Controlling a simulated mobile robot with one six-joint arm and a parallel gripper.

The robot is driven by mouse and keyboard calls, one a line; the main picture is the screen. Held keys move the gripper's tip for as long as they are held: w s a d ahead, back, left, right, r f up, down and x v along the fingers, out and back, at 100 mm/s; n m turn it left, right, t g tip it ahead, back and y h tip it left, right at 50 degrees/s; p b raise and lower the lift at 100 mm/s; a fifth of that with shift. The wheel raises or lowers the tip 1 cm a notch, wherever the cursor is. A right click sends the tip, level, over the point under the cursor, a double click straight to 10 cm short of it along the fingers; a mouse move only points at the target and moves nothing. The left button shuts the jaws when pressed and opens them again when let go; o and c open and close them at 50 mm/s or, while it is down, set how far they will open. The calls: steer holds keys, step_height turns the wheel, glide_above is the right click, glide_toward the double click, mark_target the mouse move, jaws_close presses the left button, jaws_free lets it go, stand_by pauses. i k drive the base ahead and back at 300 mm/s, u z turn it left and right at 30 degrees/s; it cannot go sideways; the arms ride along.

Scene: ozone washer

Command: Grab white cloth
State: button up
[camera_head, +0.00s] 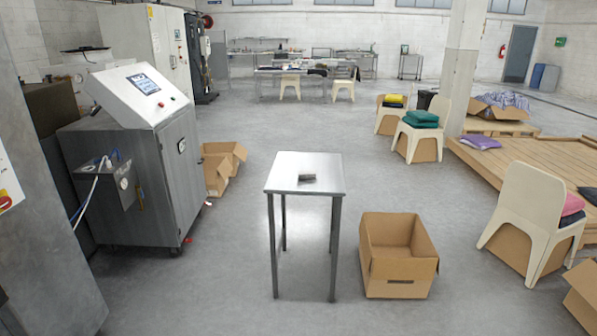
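I cannot make out a plain white cloth. A pale, purplish-white heap of fabric (503,101) lies in and over a cardboard box at the back right. Folded coloured cloths lie on cream chairs: green (421,117), yellow with dark below (393,100), and pink (571,205) at the right edge. A purple cloth (480,142) lies on the wooden platform. A small grey object (308,178), too small to identify, lies on the metal table (325,160) in the middle. My gripper is not in view.
An open cardboard box (398,278) stands on the floor right of the table. The washer cabinet (165,170) stands left, with boxes (220,180) beside it. The wooden platform (530,160) and chairs (530,215) take up the right. Floor between the washer and table is clear.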

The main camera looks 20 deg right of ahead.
mark_target(303, 174)
steer(key=u, duration=0.4)
steer(key=i, duration=1.45)
steer(key=u, duration=0.25)
